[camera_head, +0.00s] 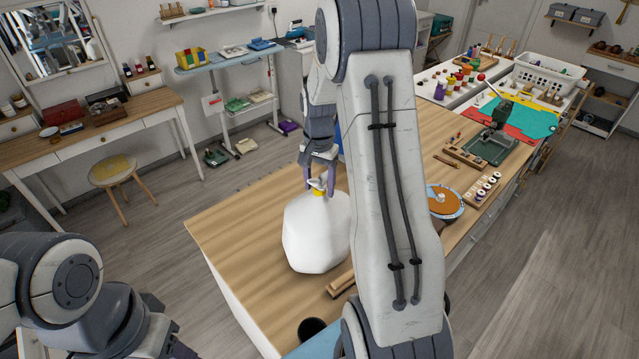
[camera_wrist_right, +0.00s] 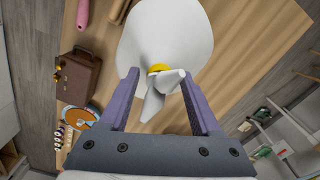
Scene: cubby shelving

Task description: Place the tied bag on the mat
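The tied bag (camera_head: 316,232), white with a yellow tie and a tuft on top, stands upright on the wooden table. My right gripper (camera_head: 318,180) is above it; its purple fingers straddle the tuft. In the right wrist view the bag (camera_wrist_right: 163,35) and its tuft lie between the spread fingers of the right gripper (camera_wrist_right: 162,102), with gaps on both sides. My left gripper (camera_head: 165,328) is at the lower left, partly cut off, its opening unclear. A light blue flat patch (camera_head: 308,348) shows at the bottom, largely hidden by my arm; I cannot tell whether it is the mat.
The wooden table top (camera_head: 235,222) is clear left of the bag. A wooden strip (camera_head: 341,283) and dark round thing (camera_head: 312,328) lie nearer. An orange disc (camera_head: 444,201) and wooden trays are to the right. A brown case (camera_wrist_right: 80,75) shows in the wrist view.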

